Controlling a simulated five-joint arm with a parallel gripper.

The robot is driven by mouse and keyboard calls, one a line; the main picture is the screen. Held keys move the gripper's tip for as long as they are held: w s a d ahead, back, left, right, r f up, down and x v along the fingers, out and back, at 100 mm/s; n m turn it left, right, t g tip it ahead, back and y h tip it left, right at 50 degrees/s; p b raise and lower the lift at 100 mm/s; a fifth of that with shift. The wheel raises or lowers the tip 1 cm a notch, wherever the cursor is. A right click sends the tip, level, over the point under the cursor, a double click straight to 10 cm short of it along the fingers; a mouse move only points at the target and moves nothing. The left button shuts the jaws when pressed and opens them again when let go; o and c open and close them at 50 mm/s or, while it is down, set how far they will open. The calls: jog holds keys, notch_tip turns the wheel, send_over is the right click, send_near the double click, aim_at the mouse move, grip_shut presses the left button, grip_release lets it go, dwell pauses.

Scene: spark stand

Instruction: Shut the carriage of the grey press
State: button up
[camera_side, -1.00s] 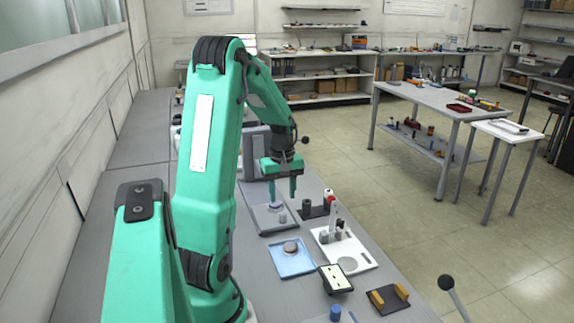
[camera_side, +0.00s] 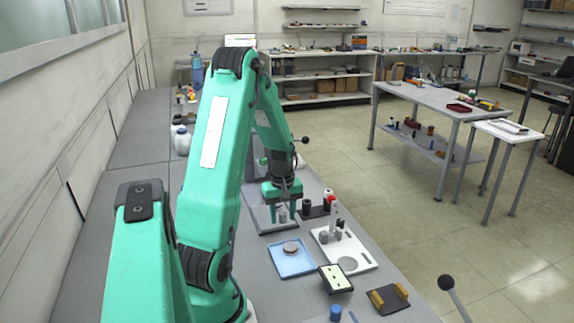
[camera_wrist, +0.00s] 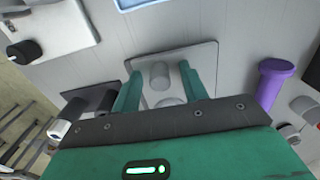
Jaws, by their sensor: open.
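A flat grey plate (camera_side: 262,222), which I take to be part of the grey press, lies on the bench beneath my gripper (camera_side: 282,213). It also shows in the wrist view (camera_wrist: 207,52), with an upright grey cylinder (camera_wrist: 160,75) and a paler round disc (camera_wrist: 170,102) on it. My gripper is open, its green fingers to either side of the cylinder with gaps between. I cannot tell whether the fingertips touch the plate. Which part is the carriage is unclear. A grey upright body behind is mostly hidden by my arm, with a black ball knob (camera_side: 305,140) beside it.
A blue tray (camera_side: 285,264) with a grey puck and a white base (camera_side: 357,262) with a post stand nearer. A dark base (camera_side: 315,212) with small cylinders is right of the plate. In the wrist view, a purple cylinder (camera_wrist: 268,85) stands right of the plate.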

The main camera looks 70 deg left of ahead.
jog(key=shift+c, duration=0.4)
grip_shut()
jog(key=a, duration=1.4)
jog(key=shift+w, duration=0.1)
jog(key=shift+o, duration=0.4)
grip_release()
jog(key=shift+r, duration=0.1)
notch_tip(320, 180, up, 8)
jog(key=shift+d, duration=0.1)
